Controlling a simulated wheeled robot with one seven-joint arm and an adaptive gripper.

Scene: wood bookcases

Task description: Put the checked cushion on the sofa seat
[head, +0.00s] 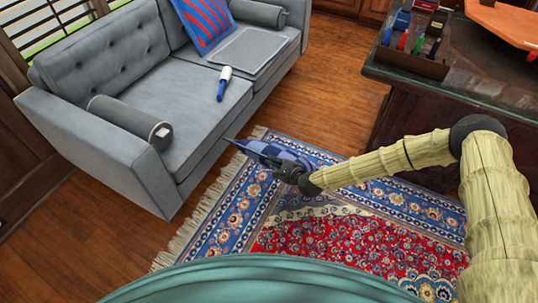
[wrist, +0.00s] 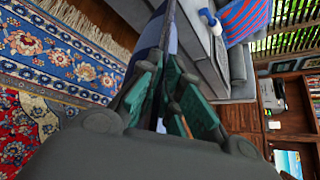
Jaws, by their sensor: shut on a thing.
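The checked cushion (head: 266,150), in light and dark blue, is held over the rug in front of the sofa, seen nearly edge-on in the head view. My gripper (head: 284,164) is shut on it. In the wrist view the cushion (wrist: 157,38) shows as a thin dark-blue strip between the green fingers (wrist: 166,88); much of it is hidden there. The grey sofa seat (head: 188,98) lies beyond and left of the cushion in the head view, with a gap between them. The sofa also shows in the wrist view (wrist: 197,42).
On the sofa are a grey bolster (head: 128,124), another bolster (head: 258,13), a red-and-blue striped cushion (head: 204,22), a flat grey item (head: 247,50) and a blue-handled white roller (head: 223,84). The seat's near-left part is bare. A dark desk (head: 470,95) stands right, above the patterned rug (head: 330,240).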

